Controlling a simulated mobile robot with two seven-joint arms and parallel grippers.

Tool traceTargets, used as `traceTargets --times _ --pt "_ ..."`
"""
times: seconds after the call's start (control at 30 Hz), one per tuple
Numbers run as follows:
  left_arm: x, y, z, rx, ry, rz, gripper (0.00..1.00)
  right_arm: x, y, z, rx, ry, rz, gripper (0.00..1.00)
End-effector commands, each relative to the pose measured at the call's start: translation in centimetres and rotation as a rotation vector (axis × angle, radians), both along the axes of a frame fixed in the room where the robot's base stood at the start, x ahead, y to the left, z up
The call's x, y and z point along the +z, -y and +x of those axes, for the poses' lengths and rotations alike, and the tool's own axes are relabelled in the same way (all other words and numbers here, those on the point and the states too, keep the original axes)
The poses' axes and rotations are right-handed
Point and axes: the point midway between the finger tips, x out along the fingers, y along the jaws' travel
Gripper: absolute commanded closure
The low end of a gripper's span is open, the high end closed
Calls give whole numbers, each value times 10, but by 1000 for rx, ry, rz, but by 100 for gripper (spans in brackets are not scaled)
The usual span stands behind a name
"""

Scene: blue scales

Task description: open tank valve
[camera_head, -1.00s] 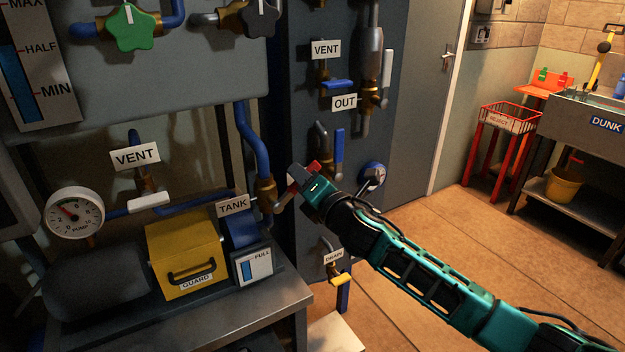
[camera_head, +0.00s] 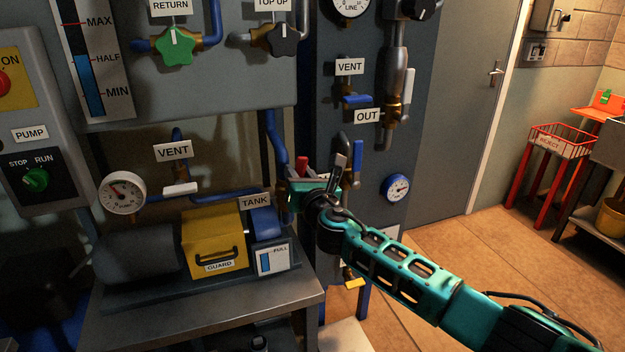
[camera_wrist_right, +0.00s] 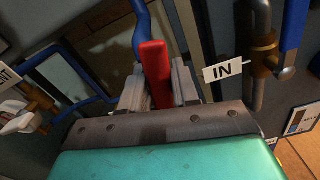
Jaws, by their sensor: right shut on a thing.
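The tank valve's red lever (camera_head: 302,164) stands up at the pipe just right of the white TANK label (camera_head: 254,201). Its brass body is mostly hidden behind my gripper. My right gripper (camera_head: 303,180) is shut on this lever. In the right wrist view the red lever (camera_wrist_right: 153,72) rises upright between the two grey fingers (camera_wrist_right: 158,85). A blue pipe (camera_head: 275,140) comes down to the valve from above. My left gripper is not in view.
A yellow guard box (camera_head: 213,243) and a dark pump sit on the bench to the left. An upright panel (camera_head: 335,35) with VENT and OUT valves stands behind my arm. In the right wrist view, an IN label (camera_wrist_right: 226,71) is close on the right. Open floor (camera_head: 450,260) lies right.

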Motion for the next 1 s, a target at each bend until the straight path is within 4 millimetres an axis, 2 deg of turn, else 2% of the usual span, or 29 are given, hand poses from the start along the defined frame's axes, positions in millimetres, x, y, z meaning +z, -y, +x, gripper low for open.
traceTargets --times 0.4,0.97,1.0 --pt "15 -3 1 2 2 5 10 3 -16 0 2 70 -192 100" --pt "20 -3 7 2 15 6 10 2 -18 -1 2 82 -223 100" --pt "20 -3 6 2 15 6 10 2 -18 -1 2 82 -223 69"
